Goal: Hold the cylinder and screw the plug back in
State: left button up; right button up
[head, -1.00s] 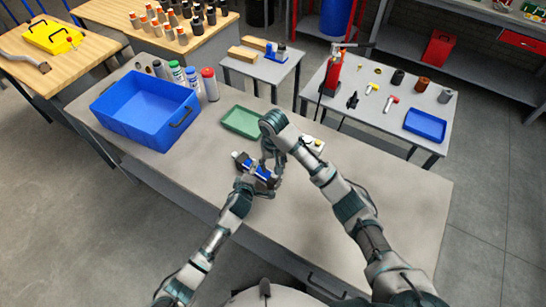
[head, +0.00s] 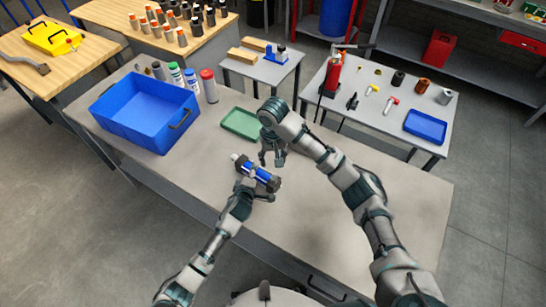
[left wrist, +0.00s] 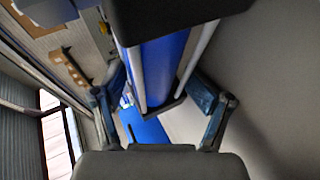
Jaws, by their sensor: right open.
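The cylinder (head: 258,174) has a blue barrel and dark end blocks, with a pale stub at its left end. My left gripper (head: 255,187) is shut around it and holds it above the bench. In the left wrist view the cylinder's blue barrel (left wrist: 163,65) and silver rods run between the two fingers. My right gripper (head: 273,154) is open, fingers pointing down, just above and behind the cylinder and apart from it. I see nothing between its fingers. I cannot pick out the plug; it is too small or hidden.
A green tray (head: 240,124) lies behind the cylinder. A blue bin (head: 125,145) and several bottles (head: 192,80) stand on the bench's left. A side table (head: 360,118) with small parts stands behind right. The bench's right side is clear apart from my arm.

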pick_arm(q)
jog(key=shift+r, duration=0.2)
jog(key=v, duration=1.2)
jog(key=shift+f, duration=0.1)
